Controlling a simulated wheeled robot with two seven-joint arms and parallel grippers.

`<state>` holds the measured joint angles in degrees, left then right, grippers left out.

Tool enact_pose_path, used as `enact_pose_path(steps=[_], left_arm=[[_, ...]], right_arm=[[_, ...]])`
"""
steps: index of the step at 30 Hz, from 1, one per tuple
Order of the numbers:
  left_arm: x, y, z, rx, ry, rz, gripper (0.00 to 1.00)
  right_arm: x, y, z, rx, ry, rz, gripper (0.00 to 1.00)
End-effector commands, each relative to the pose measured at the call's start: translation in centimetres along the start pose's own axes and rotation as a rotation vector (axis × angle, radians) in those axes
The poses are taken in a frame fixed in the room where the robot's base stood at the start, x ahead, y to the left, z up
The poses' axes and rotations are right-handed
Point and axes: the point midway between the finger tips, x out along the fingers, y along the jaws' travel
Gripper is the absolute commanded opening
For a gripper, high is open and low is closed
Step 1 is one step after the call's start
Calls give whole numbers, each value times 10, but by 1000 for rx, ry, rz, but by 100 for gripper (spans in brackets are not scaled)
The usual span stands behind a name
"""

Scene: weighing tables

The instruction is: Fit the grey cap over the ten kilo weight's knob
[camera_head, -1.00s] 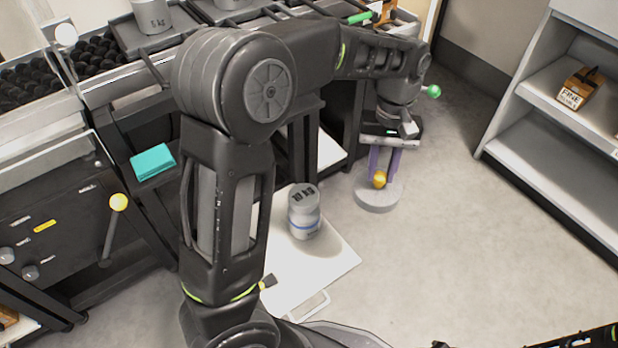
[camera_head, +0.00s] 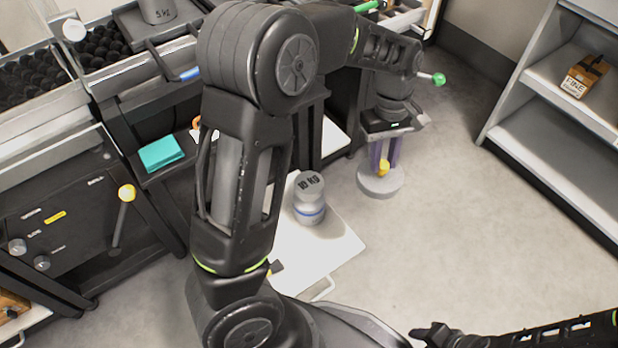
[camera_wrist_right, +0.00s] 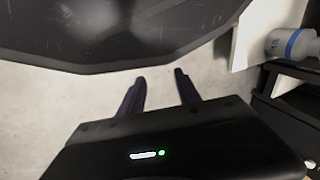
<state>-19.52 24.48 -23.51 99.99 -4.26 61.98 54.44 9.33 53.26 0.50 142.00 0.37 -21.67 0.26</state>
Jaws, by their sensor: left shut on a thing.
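The grey cap (camera_head: 380,183) is a flat round disc with a yellow ball handle. My left gripper (camera_head: 384,160) points down, its purple fingers shut on that handle. The cap is to the right of the weight, apart from it; its height is hard to judge. My right gripper (camera_wrist_right: 160,88) is open and empty.
A grey shelf unit (camera_head: 548,140) with a boxed item (camera_head: 585,82) stands at right. Bare floor (camera_head: 450,220) lies between the cap and the shelf.

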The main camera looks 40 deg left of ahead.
Motion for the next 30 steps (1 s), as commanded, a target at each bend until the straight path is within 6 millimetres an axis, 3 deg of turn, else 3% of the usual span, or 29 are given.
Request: enact_pose_path(steps=[1,8,15,18,24,30], left_arm=[[-3,-2,-4,-120,-2,11,0],[18,-17,-45,-839,3,119,0],[34,-72,-109,-1703,8,249,0],[38,-98,-129,-1977,7,294,0],[42,-128,-150,-2255,3,340,0],[44,-132,-153,-2293,1,347,0]], right_arm=[[-16,-7,1,-2,-4,-2,40],[-56,-25,6,-12,-22,-8,40],[-99,-45,12,-22,-42,-15,40],[-110,-50,14,-25,-48,-17,40],[-118,-54,16,-28,-53,-19,40],[-118,-54,16,-28,-54,-20,40]])
